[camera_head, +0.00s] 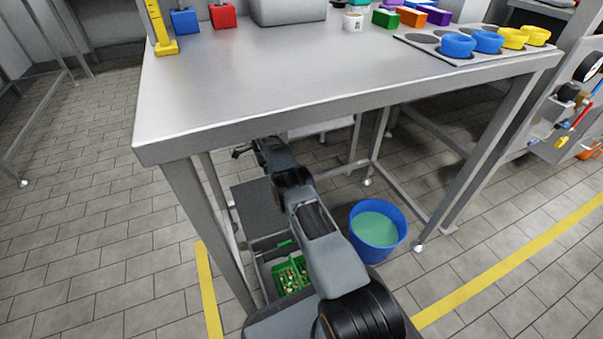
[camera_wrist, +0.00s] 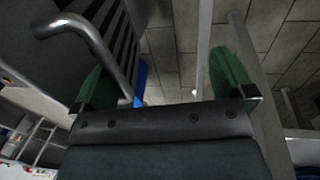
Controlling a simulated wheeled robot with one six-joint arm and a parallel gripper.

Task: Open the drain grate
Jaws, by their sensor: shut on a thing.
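The drain grate shows as a dark panel (camera_head: 256,206) beneath the steel table in the head view, beside a grey open drain box (camera_head: 266,245). In the wrist view, its dark slats (camera_wrist: 117,28) and a bent metal handle (camera_wrist: 92,36) are close up at the upper left. The exact contact is partly hidden. In the head view my arm reaches under the table, and its far end is small. A green basket (camera_head: 291,275) with small bits sits in the drain box.
The steel table (camera_head: 300,70) stands over my arm, with its legs on both sides. A blue bucket (camera_head: 377,245) of green liquid stands right of the arm. Yellow floor lines (camera_head: 207,290) run nearby. Colored blocks and rings sit on the tabletop. Tiled floor is open at left.

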